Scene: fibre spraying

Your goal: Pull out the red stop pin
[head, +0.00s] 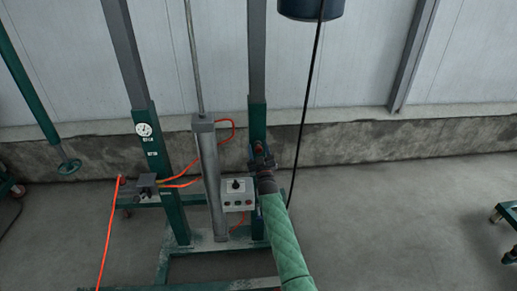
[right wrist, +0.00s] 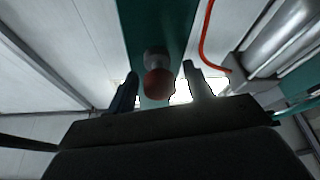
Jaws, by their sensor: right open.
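The red stop pin shows in the right wrist view as a round red knob (right wrist: 157,84) on a grey collar, set against a green post (right wrist: 158,25). In the head view the pin (head: 258,148) is a small red spot on the right green post, mostly hidden by my gripper. My right gripper (head: 263,161) is at the post, its arm in a green sleeve. In the right wrist view its two fingers (right wrist: 161,76) are apart, one on each side of the knob, with gaps visible between. My left gripper is not in view.
A grey control box (head: 238,194) with knobs is left of my right arm. A metal cylinder (head: 211,170) stands between the posts, with orange hoses (head: 180,184) near it. A black cable (head: 307,95) hangs to the right. The floor at right is mostly clear.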

